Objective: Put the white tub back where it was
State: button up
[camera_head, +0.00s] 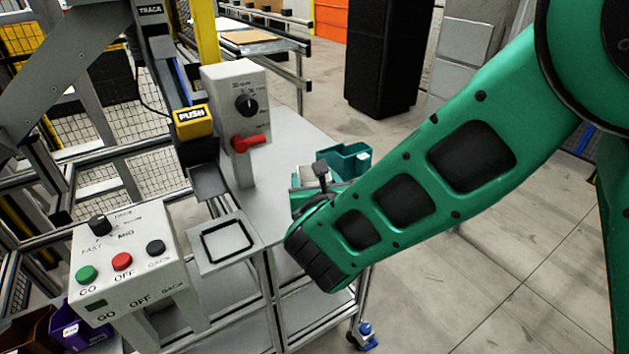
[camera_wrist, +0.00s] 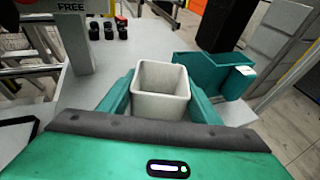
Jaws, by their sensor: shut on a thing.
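The white tub (camera_wrist: 160,92) is upright and open at the top, and looks empty inside. My gripper (camera_wrist: 160,102) is shut on it, with one green finger on each side. In the head view my arm hides most of my gripper (camera_head: 318,190), and only a pale bit that may be the tub shows there. I cannot tell whether the tub touches the table. A black square outline (camera_head: 227,240) marks a grey plate at the table's front left, left of my gripper.
A teal bin (camera_wrist: 212,75) stands right of the tub on the grey table (camera_head: 285,150); it also shows in the head view (camera_head: 345,158). Three small dark items (camera_wrist: 108,30) stand farther back. A post with a red lever (camera_head: 250,143) and a button box (camera_head: 125,255) are at left.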

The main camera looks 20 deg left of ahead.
jog(key=shift+f, duration=0.25)
jog(key=o, duration=1.1)
jog(key=shift+r, duration=0.1)
jog(key=v, duration=1.2)
